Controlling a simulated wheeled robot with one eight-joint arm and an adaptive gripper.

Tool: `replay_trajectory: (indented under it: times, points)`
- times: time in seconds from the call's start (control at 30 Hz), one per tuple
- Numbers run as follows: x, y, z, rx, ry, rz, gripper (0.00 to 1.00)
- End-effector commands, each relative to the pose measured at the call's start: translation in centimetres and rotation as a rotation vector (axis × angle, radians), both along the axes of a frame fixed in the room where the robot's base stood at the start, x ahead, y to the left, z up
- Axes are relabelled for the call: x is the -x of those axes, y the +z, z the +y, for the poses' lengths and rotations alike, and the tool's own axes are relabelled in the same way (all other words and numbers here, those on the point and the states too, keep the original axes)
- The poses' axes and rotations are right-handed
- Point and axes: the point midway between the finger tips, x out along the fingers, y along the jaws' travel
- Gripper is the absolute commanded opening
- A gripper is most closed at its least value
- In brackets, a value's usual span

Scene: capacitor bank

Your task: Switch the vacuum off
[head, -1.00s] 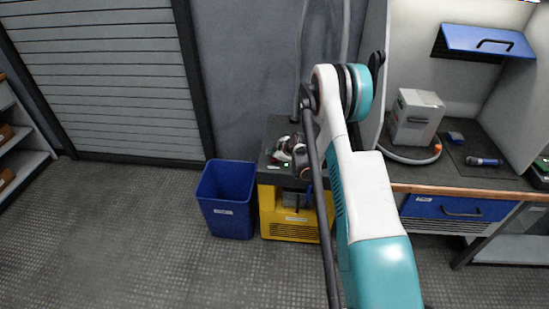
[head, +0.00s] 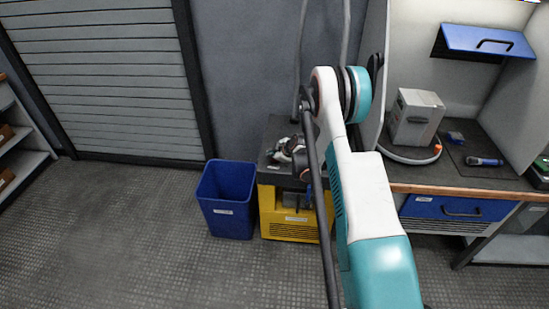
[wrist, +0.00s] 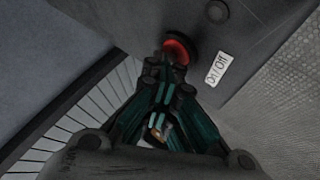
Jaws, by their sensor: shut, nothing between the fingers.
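The vacuum (head: 290,224) is a yellow unit with a dark top, against the wall at the centre of the head view. In the wrist view its dark top panel (wrist: 150,22) carries a round red-rimmed button (wrist: 177,48). A white On/Off label (wrist: 218,68) is beside it, and a small round grey lamp or cap (wrist: 217,12) looks unlit. My gripper (wrist: 168,62) is shut and empty, its tips at the button and partly hiding it. I cannot tell whether they touch it. In the head view my gripper (head: 287,150) is over the vacuum's top.
A blue bin (head: 226,198) stands just left of the vacuum. Hoses (head: 300,60) run up the wall behind. The floor at the left is open.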

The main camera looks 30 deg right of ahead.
Motion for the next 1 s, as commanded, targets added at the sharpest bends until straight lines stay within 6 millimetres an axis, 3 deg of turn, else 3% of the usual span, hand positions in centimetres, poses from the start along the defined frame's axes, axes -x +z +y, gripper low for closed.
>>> replay_trajectory:
  times: [0.57, 1.0]
  points:
    - [0.0, 1.1, 0.0, 0.000, 0.000, 0.000, 0.00]
    - [0.0, 5.0, 0.0, 0.000, 0.000, 0.000, 0.00]
